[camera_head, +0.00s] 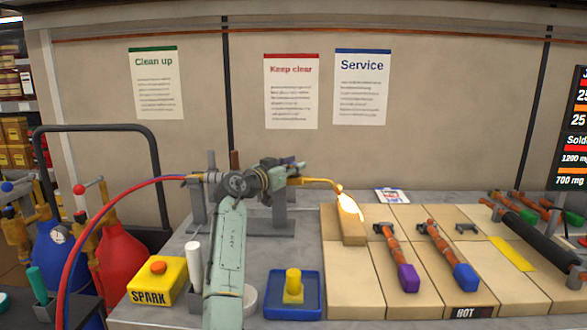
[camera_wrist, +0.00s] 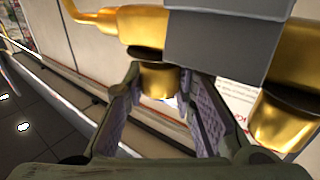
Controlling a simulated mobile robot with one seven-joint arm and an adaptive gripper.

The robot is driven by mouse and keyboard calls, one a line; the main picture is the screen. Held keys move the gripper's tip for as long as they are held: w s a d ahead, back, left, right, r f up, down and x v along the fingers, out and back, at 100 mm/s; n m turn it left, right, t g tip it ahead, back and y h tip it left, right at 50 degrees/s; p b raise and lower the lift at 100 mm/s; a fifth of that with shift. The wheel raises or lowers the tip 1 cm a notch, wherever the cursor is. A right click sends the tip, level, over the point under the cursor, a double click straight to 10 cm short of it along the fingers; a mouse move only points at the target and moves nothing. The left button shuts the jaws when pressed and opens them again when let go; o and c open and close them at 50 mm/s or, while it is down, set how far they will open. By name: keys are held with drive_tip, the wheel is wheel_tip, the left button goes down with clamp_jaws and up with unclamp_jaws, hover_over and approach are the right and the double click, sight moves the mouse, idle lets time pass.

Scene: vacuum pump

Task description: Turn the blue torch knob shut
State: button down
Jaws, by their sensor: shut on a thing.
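The torch rests in a grey stand, and its gold nozzle (camera_head: 310,181) points right with a bright flame (camera_head: 349,206) at its tip. My gripper (camera_head: 284,170) is at the torch body, just left of the nozzle. In the wrist view, my gripper's two fingers (camera_wrist: 160,82) close around the end of a gold stub (camera_wrist: 158,78) below the torch's grey body (camera_wrist: 225,40). The blue torch knob is mostly hidden between the fingers; only a faint bluish spot shows there. A second gold fitting (camera_wrist: 283,122) is at the right.
The flame burns over a tan block (camera_head: 345,228). Red and blue hoses (camera_head: 125,190) run left to the blue (camera_head: 60,262) and red (camera_head: 122,262) cylinders. A yellow SPARK box (camera_head: 157,281) and a blue tray (camera_head: 295,308) stand in front. Tools with purple (camera_head: 408,279) and blue (camera_head: 465,277) ends lie right.

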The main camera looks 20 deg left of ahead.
drive_tip(key=shift+m+g+h+p, duration=0.35)
drive_tip(key=shift+m+h, duration=0.25)
drive_tip(key=shift+h, duration=0.3)
drive_tip(key=shift+m+g+h, duration=0.25)
drive_tip(key=shift+m+h, duration=0.05)
drive_tip(key=shift+h, duration=0.1)
drive_tip(key=shift+f+h, duration=0.15)
drive_tip(key=shift+h, duration=0.15)
drive_tip(key=c, duration=1.3)
unclamp_jaws()
drive_tip(key=shift+y, duration=0.6)
